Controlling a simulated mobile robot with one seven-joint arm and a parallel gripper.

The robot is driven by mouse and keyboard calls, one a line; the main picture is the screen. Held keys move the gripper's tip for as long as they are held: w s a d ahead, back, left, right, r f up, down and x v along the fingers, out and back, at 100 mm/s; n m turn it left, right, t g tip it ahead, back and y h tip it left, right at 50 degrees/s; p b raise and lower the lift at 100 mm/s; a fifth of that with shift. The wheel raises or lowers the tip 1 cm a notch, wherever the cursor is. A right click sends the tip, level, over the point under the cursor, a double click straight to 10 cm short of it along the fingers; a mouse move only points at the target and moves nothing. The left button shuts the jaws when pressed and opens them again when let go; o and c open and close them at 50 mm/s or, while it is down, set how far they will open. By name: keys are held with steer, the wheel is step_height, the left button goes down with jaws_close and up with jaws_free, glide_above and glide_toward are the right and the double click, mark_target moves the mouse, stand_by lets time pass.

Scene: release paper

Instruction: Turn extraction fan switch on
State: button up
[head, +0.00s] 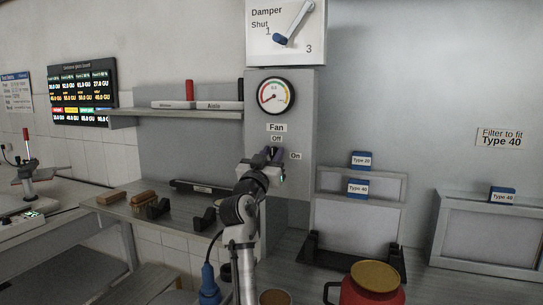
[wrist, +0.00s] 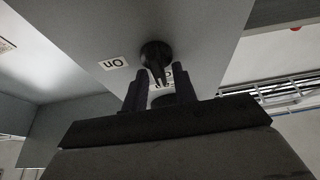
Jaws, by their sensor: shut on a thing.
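The fan switch (wrist: 154,52) is a black rotary knob on the grey panel (head: 291,100), under the "Fan" label (head: 276,127). In the wrist view its pointer lies toward the partly hidden "Off" label (wrist: 167,73), with the "On" label (wrist: 113,62) to the left. In the head view "Off" (head: 276,139) is above the knob and "On" (head: 295,156) to its right. My gripper (wrist: 159,82) is at the panel with its two fingers either side of the knob's pointer, shut on it. In the head view my gripper (head: 268,155) mostly hides the knob.
A round gauge (head: 276,96) is above the switch, and a damper lever (head: 294,24) is higher up. A shelf (head: 180,113) is to the left. Filter frames (head: 358,215) stand on the right, behind a red pot (head: 372,289). A bench with small items (head: 150,207) is lower left.

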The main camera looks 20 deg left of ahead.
steer(key=shift+f+m+b, duration=0.2)
steer(key=shift+m+b, duration=0.3)
steer(key=shift+b, duration=0.3)
steer(key=shift+f+m+h+b, duration=0.1)
steer(key=shift+m+h+b, duration=0.3)
steer(key=shift+b, duration=0.05)
steer(key=shift+c, duration=0.2)
steer(key=shift+m+h+b, duration=0.6)
steer(key=shift+m+b, duration=0.5)
steer(key=shift+b, duration=0.05)
steer(key=m+h+b, duration=0.1)
steer(key=m, duration=0.1)
steer(key=shift+m+g+b, duration=0.3)
steer(key=shift+b, duration=0.05)
steer(key=m+g+h, duration=0.1)
steer(key=m, duration=0.2)
steer(key=m+g+h, duration=0.1)
steer(key=m, duration=0.3)
steer(key=m+g+h, duration=0.1)
steer(key=m, duration=0.2)
steer(key=shift+d+h, duration=0.25)
steer(key=shift+h, duration=0.05)
steer(key=m+g+p, duration=0.2)
steer(key=m, duration=0.3)
steer(key=shift+m+p, duration=0.3)
steer(key=shift+m, duration=0.1)
steer(key=o, duration=0.7)
steer(key=shift+a, duration=0.1)
steer(key=shift+c, duration=0.2)
